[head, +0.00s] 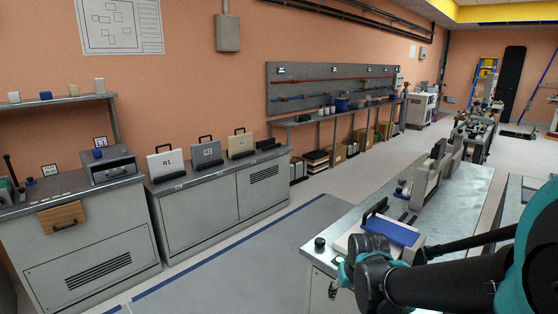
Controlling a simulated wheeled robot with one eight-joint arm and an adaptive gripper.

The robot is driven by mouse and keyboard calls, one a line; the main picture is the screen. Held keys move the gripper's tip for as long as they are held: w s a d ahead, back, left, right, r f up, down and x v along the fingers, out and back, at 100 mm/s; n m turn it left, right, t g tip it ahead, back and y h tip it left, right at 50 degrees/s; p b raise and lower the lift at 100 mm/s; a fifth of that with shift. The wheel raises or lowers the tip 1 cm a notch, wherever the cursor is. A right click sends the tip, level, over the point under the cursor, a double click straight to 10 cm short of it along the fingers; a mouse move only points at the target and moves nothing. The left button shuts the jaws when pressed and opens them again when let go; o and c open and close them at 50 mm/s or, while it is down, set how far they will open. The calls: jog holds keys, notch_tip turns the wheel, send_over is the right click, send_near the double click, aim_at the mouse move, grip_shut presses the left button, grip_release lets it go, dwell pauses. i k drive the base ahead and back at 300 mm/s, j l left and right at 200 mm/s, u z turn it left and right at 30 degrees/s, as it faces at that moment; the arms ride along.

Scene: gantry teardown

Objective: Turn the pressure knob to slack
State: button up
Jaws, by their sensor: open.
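A small dark knob-like piece (319,243) stands on the near left corner of the right-hand bench. I cannot tell whether it is the pressure knob, and no slack marking can be read. A small dark blue knob-like piece (97,153) shows on the grey box on the left cabinet; its role is also unclear. My arm reaches in from the lower right, and its dark and teal wrist part is in front of the bench's near end, close to the first piece in the picture. My gripper's fingertips are not visible.
The right-hand bench (462,192) carries a white case with a blue top (390,230) and upright grey fixtures (430,178). Cabinets (222,192) with R1-style panels line the left wall. A pegboard (330,85) with red and blue pipes hangs beyond. The floor between (240,255) is clear.

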aim_at(319, 242)
jog(key=i+j+u, duration=0.1)
jog(key=u, duration=0.25)
jog(key=i+u, duration=0.15)
jog(key=u, duration=0.25)
jog(key=i+j+u, duration=0.1)
jog(key=u, duration=0.25)
jog(key=i, duration=1.9)
jog(key=i+j+z, duration=0.1)
jog(key=i+z, duration=0.35)
jog(key=i+j+z, duration=0.4)
jog(key=i, duration=0.25)
jog(key=z, duration=2.8)
jog(key=k+l+z, duration=0.1)
jog(key=l+z, duration=0.15)
jog(key=k+l+z, duration=0.2)
jog(key=i+l, duration=0.05)
jog(key=i, duration=0.05)
